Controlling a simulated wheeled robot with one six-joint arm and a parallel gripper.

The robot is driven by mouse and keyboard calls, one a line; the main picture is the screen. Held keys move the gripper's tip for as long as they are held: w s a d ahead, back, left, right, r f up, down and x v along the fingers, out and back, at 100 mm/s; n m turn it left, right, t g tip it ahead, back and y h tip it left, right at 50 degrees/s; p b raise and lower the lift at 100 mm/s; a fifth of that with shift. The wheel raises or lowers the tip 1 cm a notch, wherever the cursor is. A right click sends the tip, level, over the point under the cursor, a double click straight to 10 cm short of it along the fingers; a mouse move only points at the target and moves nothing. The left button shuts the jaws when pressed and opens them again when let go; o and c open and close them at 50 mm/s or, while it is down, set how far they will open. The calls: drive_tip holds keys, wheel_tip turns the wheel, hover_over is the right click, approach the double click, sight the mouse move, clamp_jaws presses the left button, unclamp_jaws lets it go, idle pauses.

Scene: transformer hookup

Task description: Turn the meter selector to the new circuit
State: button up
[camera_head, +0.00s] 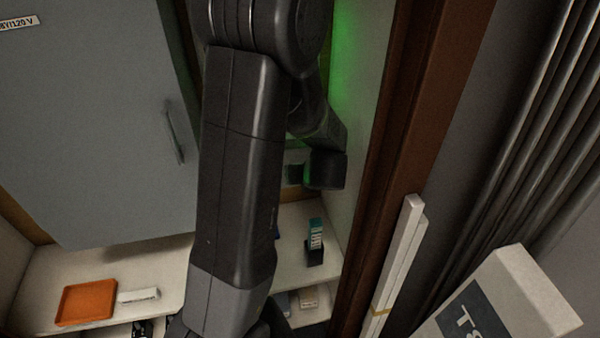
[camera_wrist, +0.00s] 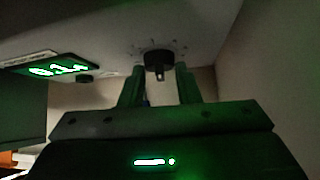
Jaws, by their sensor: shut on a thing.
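The meter selector is a black knob (camera_wrist: 158,61) with a light pointer mark, on a pale panel with small marks in an arc around it. It sits at the top middle of the wrist view. My gripper (camera_wrist: 160,74) has one finger on each side of the knob and is shut on it. The pointer mark faces toward my gripper. A meter display (camera_wrist: 58,68) with bright green digits is to the left of the knob. The digits are too skewed to read surely. In the head view my arm hides the knob and the meter.
A grey cabinet (camera_head: 95,110) with a handle fills the left. On the shelf (camera_head: 110,265) are an orange tray (camera_head: 86,302), a white strip (camera_head: 138,295) and a teal item (camera_head: 315,233) in a dark holder. A brown post (camera_head: 405,130) stands right of my arm.

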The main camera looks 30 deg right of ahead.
drive_tip(key=o, duration=1)
drive_tip(key=shift+c, duration=0.2)
wheel_tip(320, 180, up, 10)
drive_tip(key=shift+p, duration=1.1)
